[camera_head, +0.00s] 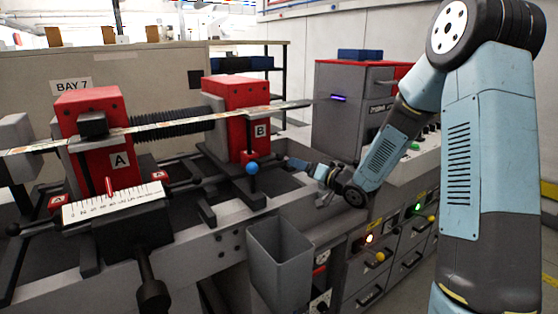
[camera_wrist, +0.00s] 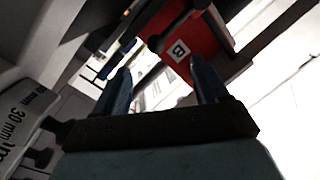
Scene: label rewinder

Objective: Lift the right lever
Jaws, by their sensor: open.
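A blue ball knob (camera_head: 252,168) stands below the red block marked B (camera_head: 238,120), at the right part of the machine. It looks like the end of a lever, though its rod is hard to make out. My gripper (camera_head: 294,164) is to the right of the knob, apart from it, with its fingers pointing left towards it. In the wrist view my gripper (camera_wrist: 160,86) has its two blue fingers spread with nothing between them. Block B (camera_wrist: 196,48) shows beyond the fingertips there, tilted. I cannot make out the blue knob in the wrist view.
A red block marked A (camera_head: 118,160) and a ruler scale (camera_head: 115,203) are at the left. A label strip (camera_head: 170,127) runs across both blocks. An open grey bin (camera_head: 281,265) stands in front, below my gripper. A cabinet (camera_head: 352,110) stands behind my forearm.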

